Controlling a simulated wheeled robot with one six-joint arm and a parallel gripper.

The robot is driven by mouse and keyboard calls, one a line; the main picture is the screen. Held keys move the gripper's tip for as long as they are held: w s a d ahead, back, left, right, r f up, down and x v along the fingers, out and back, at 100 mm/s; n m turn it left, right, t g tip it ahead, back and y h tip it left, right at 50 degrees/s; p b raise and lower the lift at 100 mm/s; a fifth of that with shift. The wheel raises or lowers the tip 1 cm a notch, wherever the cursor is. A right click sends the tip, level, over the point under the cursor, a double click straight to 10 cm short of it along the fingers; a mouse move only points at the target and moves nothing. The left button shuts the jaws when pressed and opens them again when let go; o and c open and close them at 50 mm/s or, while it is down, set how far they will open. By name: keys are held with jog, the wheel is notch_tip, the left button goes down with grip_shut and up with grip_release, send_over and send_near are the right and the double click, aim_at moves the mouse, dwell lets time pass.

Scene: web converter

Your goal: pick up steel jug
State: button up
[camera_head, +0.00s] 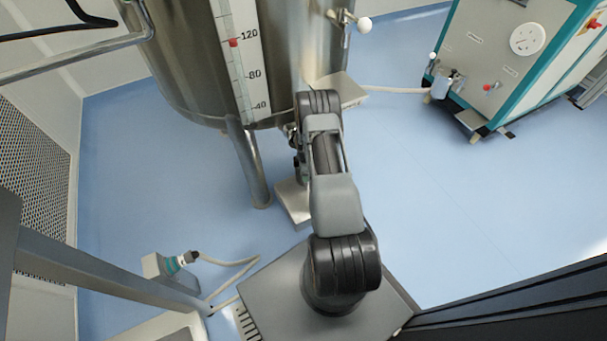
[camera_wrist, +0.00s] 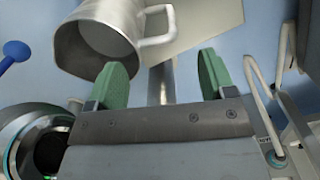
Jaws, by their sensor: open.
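The steel jug (camera_wrist: 75,45) is at the upper left of the wrist view, with its open mouth turned partly towards the camera. Its loop handle (camera_wrist: 168,22) stands out to the right, near the top middle. My gripper (camera_wrist: 161,78) is open, its two green fingers apart with nothing gripped between them. The handle appears just beyond the gap between the fingers; the left finger overlaps the jug's lower edge in the picture. I cannot tell whether they touch. In the head view I cannot make out the jug, and my arm hides its own end.
A large steel tank (camera_head: 185,60) with a level scale stands behind my arm, on legs. A teal-edged cabinet (camera_head: 500,65) is at the upper right. A blue knob (camera_wrist: 15,50) and a round fitting (camera_wrist: 35,128) are at the left of the wrist view. Blue floor (camera_head: 450,200) is clear at right.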

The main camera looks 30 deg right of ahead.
jog(key=f, duration=0.1)
jog(key=f+b, duration=0.1)
jog(key=f, duration=0.1)
jog(key=shift+s+d+f, duration=0.1)
jog(key=shift+d, duration=0.1)
jog(key=shift+f+b, duration=1.1)
jog(key=shift+f, duration=0.9)
jog(key=shift+c, duration=0.2)
jog(key=c, duration=1.3)
jog(key=shift+r, duration=0.1)
grip_shut()
jog(key=shift+r, duration=0.15)
